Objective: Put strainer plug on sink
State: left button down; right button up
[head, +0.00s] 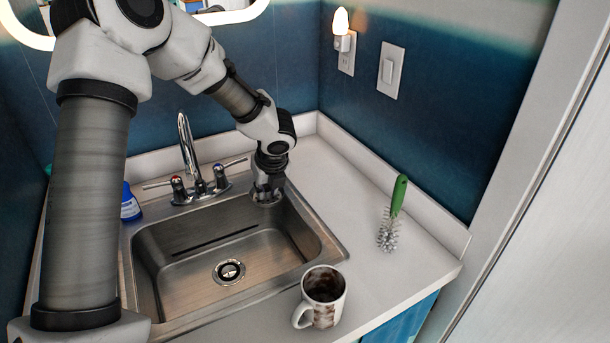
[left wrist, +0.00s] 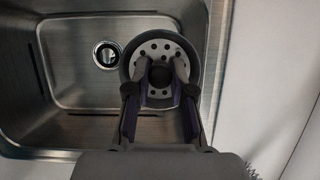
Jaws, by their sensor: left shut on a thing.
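The strainer plug (left wrist: 150,49) is a round metal disc with holes and a dark knob in its middle. My left gripper (left wrist: 161,78) is shut on its knob, as the left wrist view shows. In the head view my left gripper (head: 268,186) is over the back right corner of the sink (head: 200,283), with part of the plug showing below it. The drain (head: 229,271) is a round opening in the basin floor, to the left of the plug and apart from it. It also shows in the left wrist view (left wrist: 106,55). My right gripper is not in view.
A chrome faucet (head: 187,150) with two handles stands behind the sink. A stained white mug (head: 323,297) stands by the sink's front right corner. A green-handled brush (head: 394,212) is on the right counter. A blue bottle (head: 130,204) stands left of the faucet.

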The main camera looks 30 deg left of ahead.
pick_arm(q)
jog(key=shift+a, duration=0.35)
jog(key=w+a+p, duration=0.1)
jog(key=w+a, duration=0.2)
jog(key=w, duration=0.1)
jog(key=w+a+f, duration=0.1)
jog(key=w+a, duration=0.2)
jog(key=a, duration=0.1)
jog(key=w+a+p, duration=0.1)
jog(key=w+a, duration=0.2)
jog(key=w, duration=0.1)
jog(key=shift+w+a+f+p, duration=0.25)
jog(key=shift+w+p, duration=0.1)
jog(key=shift+w+a+f, duration=0.1)
jog(key=shift+f, duration=0.15)
notch_tip(320, 180, down, 3)
jog(key=shift+r, duration=0.2)
jog(key=shift+f, duration=0.25)
jog(key=c, duration=1)
grip_release()
jog(key=shift+f, duration=0.15)
